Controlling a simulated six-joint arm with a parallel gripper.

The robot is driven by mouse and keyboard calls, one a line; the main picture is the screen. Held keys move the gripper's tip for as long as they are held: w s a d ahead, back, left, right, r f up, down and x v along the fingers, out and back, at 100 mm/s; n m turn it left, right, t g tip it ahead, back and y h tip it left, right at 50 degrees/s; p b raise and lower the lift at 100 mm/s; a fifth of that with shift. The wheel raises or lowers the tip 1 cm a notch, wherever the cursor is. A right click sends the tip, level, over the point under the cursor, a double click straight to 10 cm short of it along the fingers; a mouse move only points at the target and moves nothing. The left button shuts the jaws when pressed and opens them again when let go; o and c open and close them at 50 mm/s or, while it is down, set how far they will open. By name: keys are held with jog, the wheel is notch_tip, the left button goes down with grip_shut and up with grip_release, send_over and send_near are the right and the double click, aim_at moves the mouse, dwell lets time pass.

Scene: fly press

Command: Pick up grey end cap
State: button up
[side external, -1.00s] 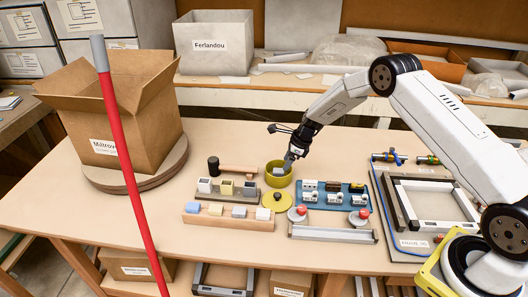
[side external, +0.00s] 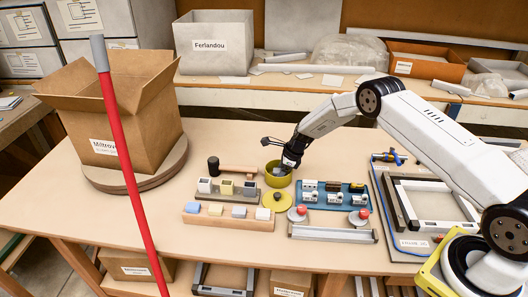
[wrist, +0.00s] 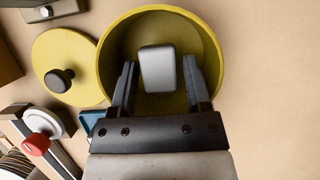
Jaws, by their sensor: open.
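The grey end cap (wrist: 157,68) lies inside the round yellow-green pot (wrist: 101,62) in the wrist view. My gripper (wrist: 160,72) reaches down into the pot, with one finger on each side of the cap. The jaws are open, and a gap shows between the cap and the left finger. The right finger is close to the cap; I cannot tell if it touches. In the side view my gripper (side external: 283,170) is over the pot (side external: 269,180), and the cap is hidden there.
The pot's yellow lid (side external: 276,202) with a dark knob lies in front of it. A blue tray (side external: 335,197) of small parts stands right, and a wooden block rack (side external: 230,218) front left. A cardboard box (side external: 118,115) stands at the left. The table behind the pot is clear.

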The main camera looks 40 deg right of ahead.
jog(key=shift+w+a+f, duration=0.1)
jog(key=shift+a+f, duration=0.05)
jog(key=shift+f, duration=0.3)
grip_shut()
